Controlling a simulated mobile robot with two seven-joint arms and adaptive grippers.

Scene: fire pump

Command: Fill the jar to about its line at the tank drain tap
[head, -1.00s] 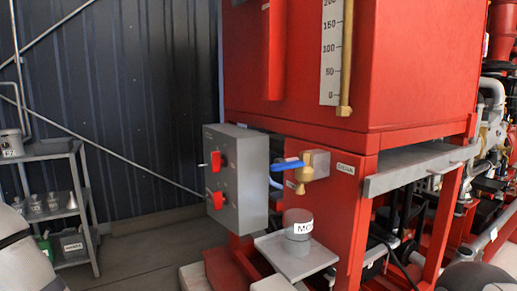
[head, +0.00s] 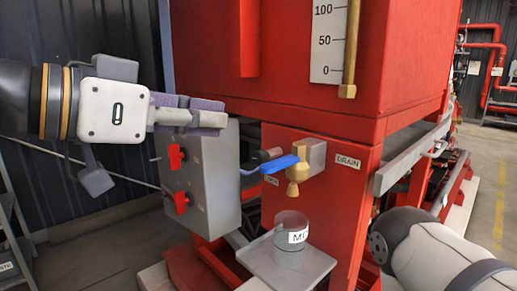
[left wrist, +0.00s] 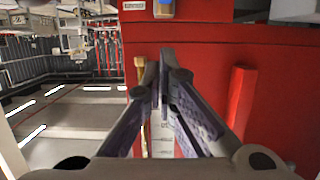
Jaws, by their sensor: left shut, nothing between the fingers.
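The grey cylindrical jar (head: 291,238), with a white label reading "MC" in part, stands upright on a grey shelf plate (head: 313,262). It is below the brass drain tap (head: 297,177), spout above its top. I cannot make out its line or any water. The tap's blue lever (head: 278,165) points left. My left gripper (head: 226,119) is shut and empty, up and left of the lever and apart from it, in front of the grey control box. Its closed fingers (left wrist: 165,60) also show in the left wrist view, before the red tank. My right gripper is out of view.
The grey control box (head: 200,182) with red switches stands left of the tap. The red tank (head: 300,85) with its scale (head: 327,40) rises above. My right arm fills the lower right. A dark cylindrical part (head: 267,155) lies behind the lever.

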